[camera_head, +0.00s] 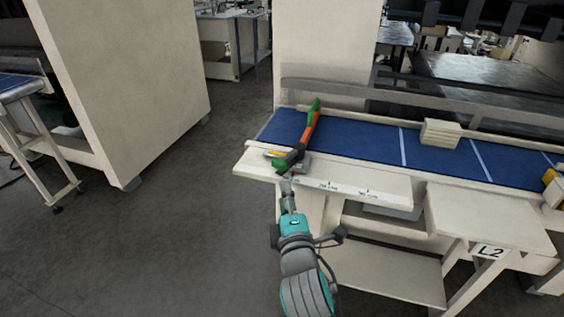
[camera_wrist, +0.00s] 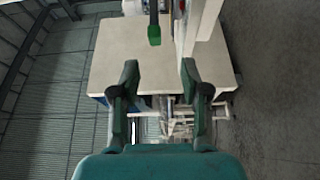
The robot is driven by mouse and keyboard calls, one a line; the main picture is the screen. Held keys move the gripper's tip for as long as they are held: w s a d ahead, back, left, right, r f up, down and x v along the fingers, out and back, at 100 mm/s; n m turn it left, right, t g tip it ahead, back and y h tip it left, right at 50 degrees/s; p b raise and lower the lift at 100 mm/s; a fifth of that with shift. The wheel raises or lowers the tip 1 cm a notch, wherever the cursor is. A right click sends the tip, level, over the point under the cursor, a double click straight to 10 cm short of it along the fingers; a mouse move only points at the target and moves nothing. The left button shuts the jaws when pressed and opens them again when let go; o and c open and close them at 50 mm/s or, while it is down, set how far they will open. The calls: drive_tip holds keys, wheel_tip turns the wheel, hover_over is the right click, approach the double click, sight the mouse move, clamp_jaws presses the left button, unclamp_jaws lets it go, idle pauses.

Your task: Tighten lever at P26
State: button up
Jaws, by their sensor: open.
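A lever clamp (camera_head: 309,129) with a green end, an orange middle and a dark lower part stands on the near left rail of the blue bed. A second green piece (camera_head: 280,165) shows at its lower end. In the wrist view a dark rod with a green tip (camera_wrist: 154,36) lies ahead of my gripper, roughly centred between the fingers. My gripper (camera_wrist: 157,68) is open and nothing is between its fingers. In the head view my gripper (camera_head: 287,184) is just below and in front of the clamp's lower end. I cannot read any P26 mark.
The cream rail (camera_head: 385,188) carries small printed marks. A pale block (camera_head: 441,133) sits on the blue bed (camera_head: 370,140). A side table labelled L2 (camera_head: 488,251) stands at the right. The floor left of my arm is clear up to a large cream cabinet (camera_head: 125,90).

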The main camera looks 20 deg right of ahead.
sight(280, 168)
drive_tip(key=w, duration=0.3)
drive_tip(key=w+d, duration=0.1)
drive_tip(key=w, duration=0.3)
drive_tip(key=w+d, duration=0.1)
drive_tip(key=w, duration=0.3)
drive_tip(key=shift+w+d+r, duration=0.1)
drive_tip(key=shift+r, duration=0.25)
clamp_jaws()
